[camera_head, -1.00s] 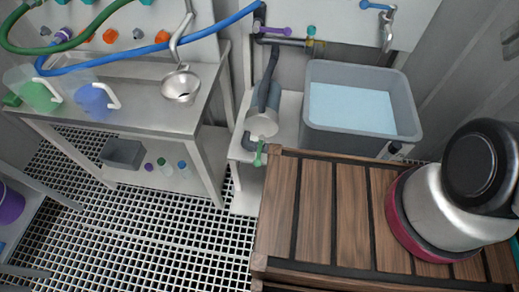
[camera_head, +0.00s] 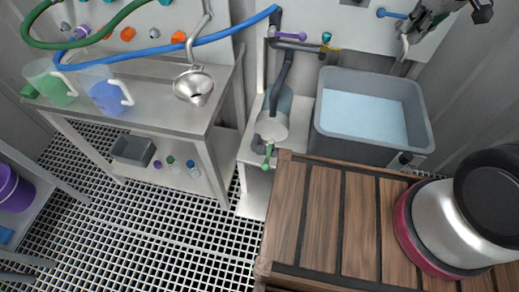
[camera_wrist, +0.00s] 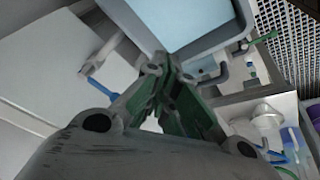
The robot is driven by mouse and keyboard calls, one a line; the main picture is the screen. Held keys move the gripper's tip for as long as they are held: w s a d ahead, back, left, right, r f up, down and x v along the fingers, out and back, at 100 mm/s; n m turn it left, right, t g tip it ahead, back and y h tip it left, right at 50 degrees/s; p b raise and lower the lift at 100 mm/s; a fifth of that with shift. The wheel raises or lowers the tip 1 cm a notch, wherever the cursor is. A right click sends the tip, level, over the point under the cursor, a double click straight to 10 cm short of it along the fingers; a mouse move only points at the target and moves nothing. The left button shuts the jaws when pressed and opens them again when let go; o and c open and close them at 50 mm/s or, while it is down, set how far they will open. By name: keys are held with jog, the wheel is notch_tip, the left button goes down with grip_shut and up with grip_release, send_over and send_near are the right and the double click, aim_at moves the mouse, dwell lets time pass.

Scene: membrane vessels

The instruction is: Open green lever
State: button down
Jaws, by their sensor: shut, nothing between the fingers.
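A green lever (camera_head: 267,157) hangs at the lower front end of the grey cylindrical vessel (camera_head: 272,127) in the head view. A green bar (camera_wrist: 264,38) at the upper right of the wrist view looks like the same lever. A smaller teal-green knob (camera_head: 326,37) sits above a yellow piece on the wall pipe. My gripper (camera_head: 412,30) is at the top right of the head view, near the wall tap and well away from the green lever. In the wrist view its fingers (camera_wrist: 164,68) are shut and empty.
The grey water basin (camera_head: 375,143) stands right of the vessel. A blue-handled tap (camera_head: 390,14) is on the wall beside my gripper. A purple lever (camera_head: 289,36) is on the pipe. A metal table (camera_head: 150,105) with jugs and hoses is left. Open grating lies in front.

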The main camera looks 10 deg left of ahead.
jog(key=w+a+f+n, duration=0.2)
jog(key=a+f+n, duration=0.1)
jog(key=a+f, duration=0.55)
jog(key=n+g+y, duration=0.3)
jog(key=n+g, duration=0.1)
jog(key=n, duration=0.4)
send_over(268, 154)
jog(key=s+a, duration=0.1)
jog(key=a, duration=0.2)
notch_tip(268, 154, down, 22)
notch_tip(268, 154, down, 10)
jog(key=shift+r, duration=0.2)
jog(key=shift+s+d, duration=0.1)
